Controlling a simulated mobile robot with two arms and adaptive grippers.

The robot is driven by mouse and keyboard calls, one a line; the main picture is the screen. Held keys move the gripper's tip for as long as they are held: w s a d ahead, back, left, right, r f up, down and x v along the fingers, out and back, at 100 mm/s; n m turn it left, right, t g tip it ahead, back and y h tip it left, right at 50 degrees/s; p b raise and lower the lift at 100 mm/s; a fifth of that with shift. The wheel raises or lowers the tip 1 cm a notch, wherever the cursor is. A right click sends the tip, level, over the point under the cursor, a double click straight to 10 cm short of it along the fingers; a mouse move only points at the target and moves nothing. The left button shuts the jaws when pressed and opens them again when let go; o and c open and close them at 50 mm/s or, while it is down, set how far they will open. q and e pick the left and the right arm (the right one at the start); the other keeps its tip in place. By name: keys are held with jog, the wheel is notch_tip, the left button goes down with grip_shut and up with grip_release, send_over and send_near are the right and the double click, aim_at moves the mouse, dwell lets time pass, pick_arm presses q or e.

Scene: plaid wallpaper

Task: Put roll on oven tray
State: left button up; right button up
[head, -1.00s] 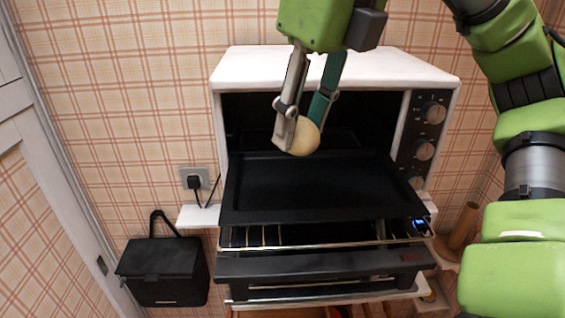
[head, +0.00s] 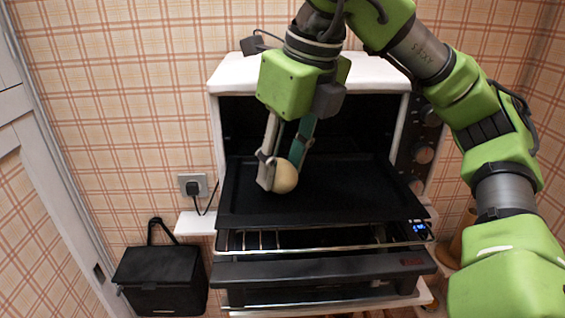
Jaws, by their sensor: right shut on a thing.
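The roll (head: 285,177) is round and pale tan. My right gripper (head: 275,180) comes down from above and is shut on it, with a finger on its left side. The black oven tray (head: 350,195) sticks out of the front of the white oven (head: 375,72), and the roll is over its left middle part, low down. I cannot tell whether the roll touches the tray. My left gripper is not in view.
The oven door (head: 325,265) is open below the tray, with a wire rack (head: 300,247) above it. Oven knobs (head: 423,153) are at the right, partly behind my arm. A black bag (head: 162,278) is at the lower left.

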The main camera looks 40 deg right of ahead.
jog(key=shift+f, duration=0.2)
jog(key=o, duration=1.1)
jog(key=shift+r, duration=0.45)
jog(key=p+v, duration=0.2)
jog(key=v, duration=0.9)
jog(key=shift+s+a+r+p, duration=0.1)
jog(key=shift+s+r+p, duration=0.05)
jog(key=shift+r+p, duration=0.15)
